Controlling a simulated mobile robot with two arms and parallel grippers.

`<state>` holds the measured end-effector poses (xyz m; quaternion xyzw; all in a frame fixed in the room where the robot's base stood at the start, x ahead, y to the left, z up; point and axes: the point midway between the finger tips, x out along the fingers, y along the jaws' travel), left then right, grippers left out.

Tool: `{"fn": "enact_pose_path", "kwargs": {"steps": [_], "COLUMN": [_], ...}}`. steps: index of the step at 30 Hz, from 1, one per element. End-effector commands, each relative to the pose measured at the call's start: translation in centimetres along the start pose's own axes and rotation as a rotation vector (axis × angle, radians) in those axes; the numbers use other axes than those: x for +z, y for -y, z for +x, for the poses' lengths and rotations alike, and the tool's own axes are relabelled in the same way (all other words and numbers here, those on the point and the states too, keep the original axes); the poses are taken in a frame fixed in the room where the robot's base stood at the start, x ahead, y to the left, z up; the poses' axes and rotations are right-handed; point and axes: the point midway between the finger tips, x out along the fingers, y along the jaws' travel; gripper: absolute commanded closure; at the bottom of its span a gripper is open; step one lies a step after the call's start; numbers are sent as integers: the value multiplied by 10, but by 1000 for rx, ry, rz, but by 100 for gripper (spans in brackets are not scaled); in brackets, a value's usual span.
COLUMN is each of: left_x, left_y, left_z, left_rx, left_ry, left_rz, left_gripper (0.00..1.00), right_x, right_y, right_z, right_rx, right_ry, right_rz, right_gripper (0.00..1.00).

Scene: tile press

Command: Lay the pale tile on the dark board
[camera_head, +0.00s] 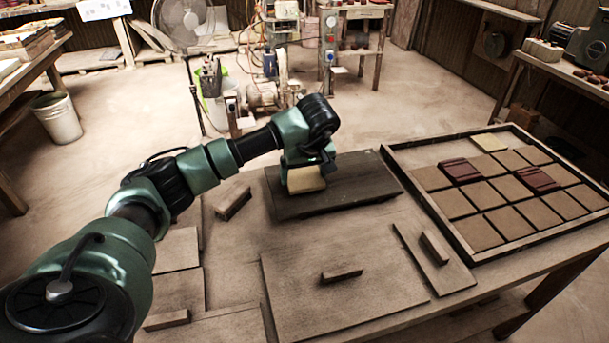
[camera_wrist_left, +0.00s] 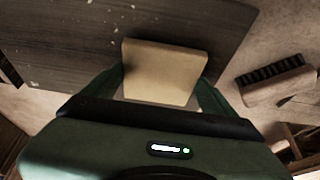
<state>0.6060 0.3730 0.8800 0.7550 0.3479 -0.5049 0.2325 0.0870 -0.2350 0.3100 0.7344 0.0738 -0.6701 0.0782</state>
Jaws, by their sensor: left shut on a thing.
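The pale tile (camera_head: 306,179) is a light tan square held in my left gripper (camera_head: 303,172). In the left wrist view the tile (camera_wrist_left: 165,72) sits between the two green fingers of the gripper (camera_wrist_left: 163,92), which are shut on its sides. The dark board (camera_head: 345,186) lies flat on the table, and the tile is over its left part. The board (camera_wrist_left: 80,35) also shows behind the tile in the left wrist view. I cannot tell whether the tile touches the board. My right gripper is not in view.
A framed tray (camera_head: 437,209) of brown tiles, two dark red ones and a pale one (camera_head: 488,142) stands on the right. A brush (camera_wrist_left: 275,80) lies near the board. Flat boards with wooden handles (camera_head: 342,275) lie in front.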

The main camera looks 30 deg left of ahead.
Motion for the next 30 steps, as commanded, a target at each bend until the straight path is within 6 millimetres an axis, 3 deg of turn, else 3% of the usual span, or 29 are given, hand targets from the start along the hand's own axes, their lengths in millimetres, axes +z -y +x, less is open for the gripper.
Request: {"fn": "enact_pose_path", "kwargs": {"steps": [13,14,15,25,30], "left_x": [4,4,4,3,2], "left_y": [0,0,0,0,-1], "left_z": [12,11,11,5,-23], "left_rx": [2,1,1,1,5], "left_ry": [-3,-2,-1,-2,-5], "left_rz": [-1,-1,-1,0,1], "left_gripper": [68,5,0,0,0], "right_x": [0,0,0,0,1], "right_y": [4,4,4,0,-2], "right_z": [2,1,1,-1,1], "right_rx": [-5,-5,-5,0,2], "right_ry": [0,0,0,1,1], "right_rz": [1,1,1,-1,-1], "right_gripper": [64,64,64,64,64]}}
